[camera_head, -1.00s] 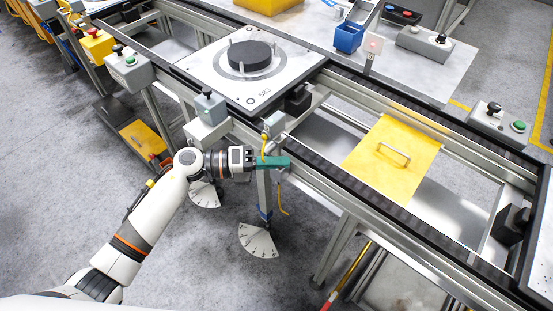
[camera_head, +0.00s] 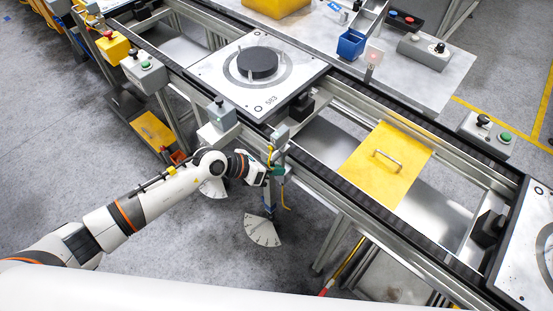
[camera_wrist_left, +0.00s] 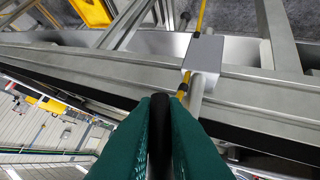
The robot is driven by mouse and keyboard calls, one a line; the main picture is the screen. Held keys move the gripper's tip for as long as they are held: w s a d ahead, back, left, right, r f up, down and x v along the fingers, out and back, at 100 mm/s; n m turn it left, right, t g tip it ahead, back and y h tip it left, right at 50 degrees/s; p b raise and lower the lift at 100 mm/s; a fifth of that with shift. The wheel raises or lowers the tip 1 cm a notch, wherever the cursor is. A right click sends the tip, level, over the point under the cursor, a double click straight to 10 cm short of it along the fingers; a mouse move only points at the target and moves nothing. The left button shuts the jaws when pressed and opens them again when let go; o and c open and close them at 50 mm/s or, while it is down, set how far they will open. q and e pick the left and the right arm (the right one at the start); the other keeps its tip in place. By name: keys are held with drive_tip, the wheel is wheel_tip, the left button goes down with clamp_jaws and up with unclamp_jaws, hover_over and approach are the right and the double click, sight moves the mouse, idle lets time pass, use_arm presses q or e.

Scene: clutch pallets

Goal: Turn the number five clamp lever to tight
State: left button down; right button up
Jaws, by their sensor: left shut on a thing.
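My left gripper (camera_head: 278,172) is at the rail's near side, beside a grey box (camera_head: 280,136) with a yellow cable. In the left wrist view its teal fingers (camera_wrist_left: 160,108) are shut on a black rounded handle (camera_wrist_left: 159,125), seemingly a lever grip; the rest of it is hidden. Below the gripper in the head view, a white fan-shaped scale plate (camera_head: 262,230) shows near a post's foot. A second fan-shaped plate (camera_head: 213,188) is partly behind my left arm. I cannot read a number five or a tight mark. My right gripper is out of view.
The conveyor frame (camera_head: 350,190) runs diagonally close to the gripper. A pallet marked 583 (camera_head: 215,72) carries a black disc. A yellow plate (camera_head: 372,185) with a handle lies across the frame. A control box (camera_head: 222,114) stands near my forearm. Grey floor (camera_head: 60,150) is open at left.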

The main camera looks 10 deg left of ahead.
use_arm(q)
drive_tip(key=y+p, duration=0.1)
drive_tip(key=p, duration=0.1)
drive_tip(key=m+t+p, duration=0.1)
drive_tip(key=shift+w+a+r+y+p, duration=0.1)
drive_tip(key=shift+w+a+y+p, duration=0.1)
drive_tip(key=shift+a+y+p, duration=0.15)
drive_tip(key=shift+w+a+f+m+t+y+p, duration=0.1)
drive_tip(key=shift+w+f+m+t+y+p, duration=0.15)
drive_tip(key=shift+y+p, duration=0.3)
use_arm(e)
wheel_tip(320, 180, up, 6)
use_arm(q)
drive_tip(key=shift+s, duration=0.1)
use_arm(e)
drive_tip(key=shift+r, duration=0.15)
use_arm(q)
drive_tip(key=c, duration=1.5)
unclamp_jaws()
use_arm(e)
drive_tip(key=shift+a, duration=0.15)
use_arm(q)
drive_tip(key=shift+a, duration=0.1)
